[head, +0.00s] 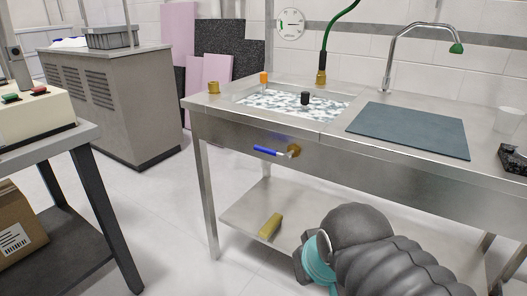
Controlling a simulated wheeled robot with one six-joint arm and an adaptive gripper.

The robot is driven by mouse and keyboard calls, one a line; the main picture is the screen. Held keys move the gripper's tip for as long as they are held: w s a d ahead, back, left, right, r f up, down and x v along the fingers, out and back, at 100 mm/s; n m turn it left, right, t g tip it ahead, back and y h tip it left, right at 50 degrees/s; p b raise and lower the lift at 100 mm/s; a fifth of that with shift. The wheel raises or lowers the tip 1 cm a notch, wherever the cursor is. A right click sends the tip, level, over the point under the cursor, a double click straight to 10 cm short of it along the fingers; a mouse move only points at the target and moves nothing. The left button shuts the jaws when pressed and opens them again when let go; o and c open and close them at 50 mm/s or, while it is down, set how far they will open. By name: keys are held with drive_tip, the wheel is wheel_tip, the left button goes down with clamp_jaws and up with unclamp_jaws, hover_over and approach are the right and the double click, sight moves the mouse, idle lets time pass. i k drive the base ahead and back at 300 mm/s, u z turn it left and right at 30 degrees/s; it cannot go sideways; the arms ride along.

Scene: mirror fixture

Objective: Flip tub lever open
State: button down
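The tub (243,97) is a shallow basin set into a steel bench, with a white and grey speckled surface inside. The lever (265,150) is a blue handle on the bench's front face below the tub. It lies nearly level, pointing left from a brass valve (293,151). My dark grey arm with a teal ring fills the lower right, below and to the right of the lever and apart from it in the picture. My gripper's fingers do not show.
A blue-grey mat (410,130) and a tall faucet (387,70) are on the bench's right. A green hose (325,45) rises behind the tub. A yellow block (270,226) lies on the lower shelf. A table (70,139) stands left, with open floor between.

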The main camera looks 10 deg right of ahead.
sight(270, 152)
drive_tip(key=k, duration=0.5)
drive_tip(key=u, duration=0.95)
drive_tip(key=i, duration=0.7)
drive_tip(key=z, duration=0.75)
